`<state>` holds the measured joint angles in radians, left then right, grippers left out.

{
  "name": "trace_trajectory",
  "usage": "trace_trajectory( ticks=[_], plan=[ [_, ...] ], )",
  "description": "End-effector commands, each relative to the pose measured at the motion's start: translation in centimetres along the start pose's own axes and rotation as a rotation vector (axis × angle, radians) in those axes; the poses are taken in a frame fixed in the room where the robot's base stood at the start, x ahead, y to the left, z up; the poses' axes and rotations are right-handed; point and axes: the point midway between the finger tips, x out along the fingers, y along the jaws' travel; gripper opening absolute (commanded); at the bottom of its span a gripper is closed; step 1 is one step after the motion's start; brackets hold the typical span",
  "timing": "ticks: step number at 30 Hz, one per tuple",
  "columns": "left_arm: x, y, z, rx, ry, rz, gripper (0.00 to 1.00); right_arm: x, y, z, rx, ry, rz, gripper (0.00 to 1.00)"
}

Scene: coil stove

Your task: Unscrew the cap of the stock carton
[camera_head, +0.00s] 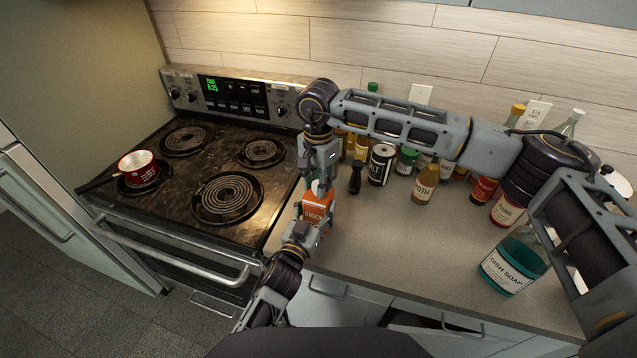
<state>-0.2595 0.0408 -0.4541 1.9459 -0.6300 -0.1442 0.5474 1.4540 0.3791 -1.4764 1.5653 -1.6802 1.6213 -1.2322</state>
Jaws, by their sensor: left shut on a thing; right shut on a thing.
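The stock carton (314,207) is an orange box with "STOCK" lettering, standing on the counter just right of the stove. My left gripper (309,231) comes up from below and is shut on the carton's lower front part. My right gripper (318,184) points down from above and is shut at the carton's top, where the cap is. The cap itself is mostly hidden by the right fingers, so I cannot tell whether it has turned.
A coil stove (217,160) with a red pot (139,168) lies left. Several bottles and jars stand behind and right of the carton, including a dark pepper mill (356,177) and a black can (381,165). Dish soap (513,262) stands right. The counter (400,240) between is clear.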

Motion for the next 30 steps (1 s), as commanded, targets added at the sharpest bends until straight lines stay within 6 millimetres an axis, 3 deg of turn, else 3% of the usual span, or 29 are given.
trace_trajectory(
  ticks=[30],
  plan=[
    [0.0,0.0,0.1,0.0,-0.001,0.0,0.0,-1.4,0.0,0.0,0.0,0.001,-0.001,0.01]
  ],
)
